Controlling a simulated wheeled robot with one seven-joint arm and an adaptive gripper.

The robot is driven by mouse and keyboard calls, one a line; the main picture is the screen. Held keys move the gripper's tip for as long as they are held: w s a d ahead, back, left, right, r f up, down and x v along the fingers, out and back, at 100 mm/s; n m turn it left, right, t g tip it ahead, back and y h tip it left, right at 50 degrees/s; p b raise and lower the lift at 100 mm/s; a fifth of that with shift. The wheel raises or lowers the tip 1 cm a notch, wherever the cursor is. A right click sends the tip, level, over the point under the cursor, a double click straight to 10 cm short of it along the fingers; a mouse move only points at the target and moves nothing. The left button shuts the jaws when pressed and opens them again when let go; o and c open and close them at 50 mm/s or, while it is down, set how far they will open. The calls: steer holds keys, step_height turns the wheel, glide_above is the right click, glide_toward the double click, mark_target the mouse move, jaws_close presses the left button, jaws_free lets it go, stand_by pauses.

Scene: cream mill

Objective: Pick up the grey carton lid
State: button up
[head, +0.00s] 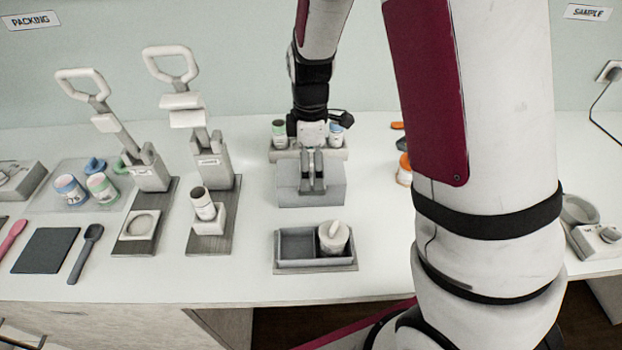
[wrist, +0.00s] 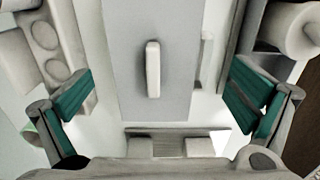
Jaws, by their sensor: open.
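The grey carton lid (wrist: 128,75) is a flat grey panel with a pale bar handle (wrist: 153,70) in the middle of the wrist view. In the head view the grey carton (head: 330,195) stands at the centre of the bench, and my arm partly hides its top. My gripper (head: 312,187) is over the carton, pointing down. In the wrist view my gripper (wrist: 163,100) is open, with teal pads wide apart on either side of the lid. The handle lies between them in the picture, clear of both pads. The height of the gripper above the handle is hard to judge.
A two-compartment grey tray (head: 292,266) stands in front, with a white knobbed pot (head: 334,238) in its right compartment. A rack (head: 338,155) with small jars stands behind the carton. Two lever presses (head: 150,175) (head: 217,170) stand to the left.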

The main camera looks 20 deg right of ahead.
mark_target(311, 173)
steer(key=shift+f, duration=1.8)
steer(key=c, duration=1.1)
steer(key=shift+o, duration=0.2)
steer(key=shift+r, duration=0.1)
